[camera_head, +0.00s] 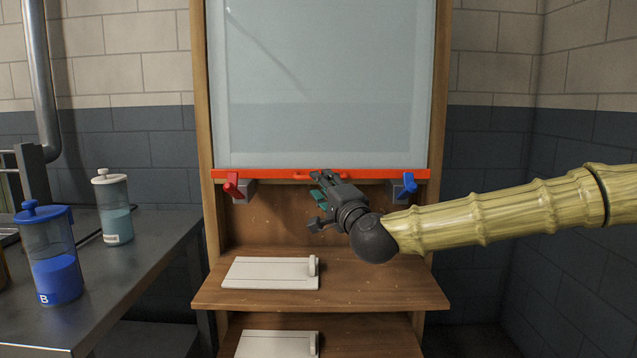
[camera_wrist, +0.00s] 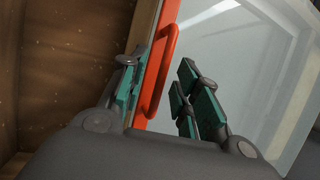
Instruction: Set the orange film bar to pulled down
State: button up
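The orange film bar (camera_head: 270,174) runs level across the wooden frame, at the lower edge of the translucent film (camera_head: 320,85). Its small loop handle (camera_head: 304,178) is at the middle. In the wrist view the orange handle (camera_wrist: 160,75) lies between my two teal-padded fingers, with gaps visible on both sides. My gripper (camera_head: 320,198) is open at the middle of the bar, and it hides part of the handle in the head view. I cannot tell how deep the handle sits between the fingers.
A red latch (camera_head: 233,186) and a blue latch (camera_head: 408,184) sit on grey blocks at the bar's ends. Below is a wooden shelf (camera_head: 380,292) with a white board (camera_head: 268,273). A metal table (camera_head: 140,262) at left holds a blue jar (camera_head: 53,262) and a pale jar (camera_head: 115,212).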

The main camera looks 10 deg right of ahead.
jog(key=v, duration=0.8)
jog(key=shift+s+f, duration=0.1)
jog(key=shift+s, duration=0.05)
